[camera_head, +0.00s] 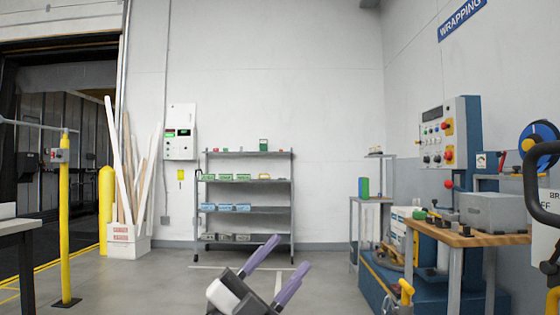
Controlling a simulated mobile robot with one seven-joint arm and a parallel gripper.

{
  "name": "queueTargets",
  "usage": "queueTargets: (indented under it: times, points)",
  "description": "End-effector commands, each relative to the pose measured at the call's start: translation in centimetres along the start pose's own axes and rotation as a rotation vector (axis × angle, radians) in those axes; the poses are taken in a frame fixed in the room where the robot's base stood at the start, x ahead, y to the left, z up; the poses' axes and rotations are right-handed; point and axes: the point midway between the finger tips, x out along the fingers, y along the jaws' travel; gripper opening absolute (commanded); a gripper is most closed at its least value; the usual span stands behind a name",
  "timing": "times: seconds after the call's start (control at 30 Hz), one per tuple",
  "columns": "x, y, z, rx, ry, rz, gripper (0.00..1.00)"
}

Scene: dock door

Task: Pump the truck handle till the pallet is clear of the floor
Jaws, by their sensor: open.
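A black loop handle (533,185) stands at the right edge of the head view, cut off by the frame. It looks like the truck handle, but I cannot be sure. A yellow part (553,300) shows below it at the edge. The truck body and the pallet are not visible. My gripper (290,254) is at the bottom middle, its two purple fingers spread apart and pointing up to the right. It is open, empty and well to the left of the black handle.
A wooden-topped workbench (470,238) with a grey box (492,212) stands at the right, by a blue control cabinet (468,140). Shelves (245,210) line the back wall. Yellow posts (65,220) and a table (15,228) are at the left. The middle floor looks clear.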

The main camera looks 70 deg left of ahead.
Motion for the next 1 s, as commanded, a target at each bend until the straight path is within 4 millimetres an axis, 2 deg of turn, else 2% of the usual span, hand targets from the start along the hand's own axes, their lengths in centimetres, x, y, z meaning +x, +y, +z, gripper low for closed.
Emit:
queueTargets:
  times: [0.6, 0.8, 1.0]
  points:
    - [10.0, -10.5, -4.2, 0.004, 0.002, -0.002, 0.47]
    - [11.8, -12.4, -4.9, 0.002, 0.000, -0.003, 0.47]
    - [12.3, -13.0, -5.1, 0.001, 0.000, -0.003, 0.47]
